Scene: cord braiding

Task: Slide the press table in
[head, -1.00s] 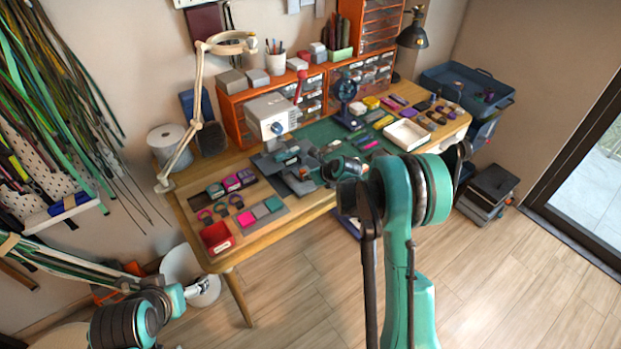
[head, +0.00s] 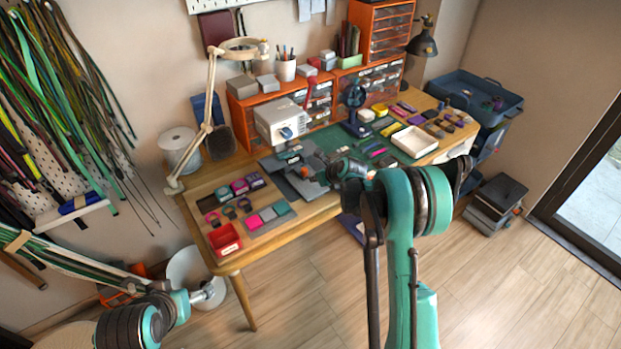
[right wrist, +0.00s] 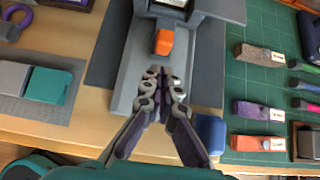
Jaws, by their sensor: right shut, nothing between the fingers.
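The press (head: 283,120) is a pale grey machine with a red lever, standing at the back of the wooden bench. Its grey press table (right wrist: 128,95) juts out toward the bench's front edge. An orange knob (right wrist: 164,42) stands on the press table; it also shows small in the head view (head: 306,172). My right gripper (right wrist: 160,74) is shut and empty, its fingertips just in front of the knob and over the press table. Contact with the knob is unclear. My left gripper (head: 207,292) is low at the left, off the bench; its fingers cannot be made out.
A green cutting mat (right wrist: 268,75) with small labelled pieces lies right of the press. A red tray (head: 225,240) and several colour samples lie left. A white tray (head: 415,142) sits farther right. A blue block (right wrist: 211,133) is close beside my right fingers.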

